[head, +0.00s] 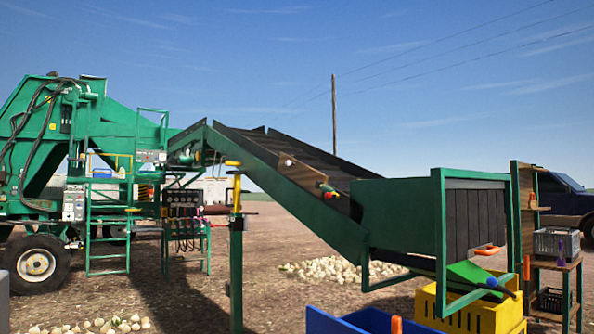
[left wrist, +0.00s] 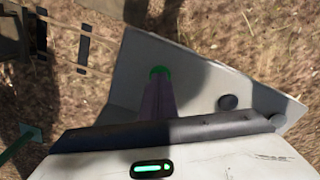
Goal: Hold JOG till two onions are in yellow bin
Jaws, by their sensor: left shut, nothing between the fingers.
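The yellow bin (head: 431,308) stands at the lower right, under the green elevator's (head: 290,182) discharge end. A green sloping flap (head: 468,272) hangs over it, and the bin's inside is mostly hidden. I cannot make out any onion on the belt. In the left wrist view my left gripper (left wrist: 158,84) is shut and empty. Its fingertips are at a round green button (left wrist: 160,70) on a pale grey panel (left wrist: 190,72); I cannot tell how far it is pressed, and no label is readable. My right gripper is in neither view.
A blue bin (head: 330,322) is at the bottom edge, left of the yellow bin. Onion piles (head: 335,269) lie on the ground. A green post (head: 236,265) stands in front. A wooden shelf (head: 556,265) with crates is at the right, and a green machine (head: 110,130) at the left.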

